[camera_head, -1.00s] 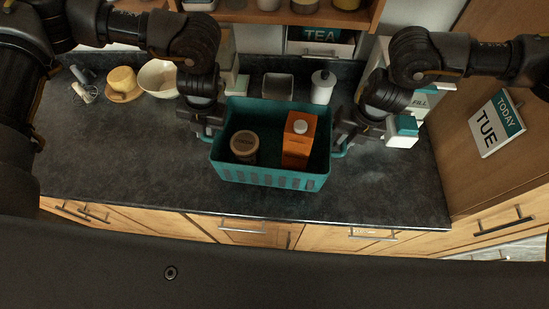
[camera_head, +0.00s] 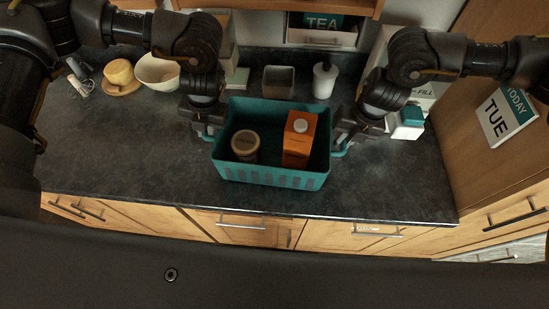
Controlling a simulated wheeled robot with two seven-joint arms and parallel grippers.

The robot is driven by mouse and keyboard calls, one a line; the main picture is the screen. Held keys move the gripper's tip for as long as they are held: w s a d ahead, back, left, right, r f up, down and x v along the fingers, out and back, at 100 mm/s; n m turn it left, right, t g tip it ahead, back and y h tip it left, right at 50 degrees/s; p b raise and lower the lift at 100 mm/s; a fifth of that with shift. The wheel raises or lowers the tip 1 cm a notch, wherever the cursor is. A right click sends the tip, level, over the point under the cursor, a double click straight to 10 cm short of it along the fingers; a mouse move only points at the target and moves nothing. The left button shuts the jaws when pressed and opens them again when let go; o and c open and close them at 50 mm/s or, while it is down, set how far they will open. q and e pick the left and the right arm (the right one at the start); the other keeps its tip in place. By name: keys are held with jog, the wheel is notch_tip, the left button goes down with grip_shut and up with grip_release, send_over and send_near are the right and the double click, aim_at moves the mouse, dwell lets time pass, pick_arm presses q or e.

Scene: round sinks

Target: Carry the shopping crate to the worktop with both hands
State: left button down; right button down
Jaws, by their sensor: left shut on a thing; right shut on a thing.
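The teal shopping crate (camera_head: 268,179) is over the dark worktop (camera_head: 150,188), near the middle of the head view. I cannot tell whether its base touches the worktop. It holds an orange carton (camera_head: 300,150) with a white cap and a brown-lidded jar (camera_head: 245,145). My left gripper (camera_head: 208,132) is shut on the crate's left handle. My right gripper (camera_head: 338,148) is shut on its right handle. The crate looks about level. The fingertips are partly hidden by the gripper bodies.
A grey square container (camera_head: 279,81) and a white bottle (camera_head: 324,80) stand behind the crate. A cream bowl (camera_head: 158,73) and a yellow dish (camera_head: 119,73) are at the back left. A white box with a teal top (camera_head: 408,122) stands to the right. Worktop is clear on the left.

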pick_arm(q)
jog(key=shift+w+a+f, duration=0.15)
jog(key=shift+a+f, duration=0.05)
jog(key=shift+f, duration=0.3)
pick_arm(e)
jog(key=shift+w+d+f, duration=0.15)
jog(key=shift+f, duration=0.35)
pick_arm(q)
jog(key=c, duration=1.4)
grip_release()
jog(key=shift+r, duration=0.2)
jog(key=shift+c, duration=0.2)
pick_arm(e)
jog(key=c, duration=1.4)
grip_release()
jog(key=shift+r, duration=0.15)
jog(key=shift+c, duration=0.2)
pick_arm(q)
jog(key=shift+o, duration=0.2)
jog(key=shift+s+d+r, duration=0.1)
jog(key=shift+s, duration=0.15)
pick_arm(e)
jog(key=shift+o, duration=0.2)
jog(key=shift+s+r, duration=0.15)
jog(key=shift+s, duration=0.1)
pick_arm(q)
jog(key=shift+d, duration=0.1)
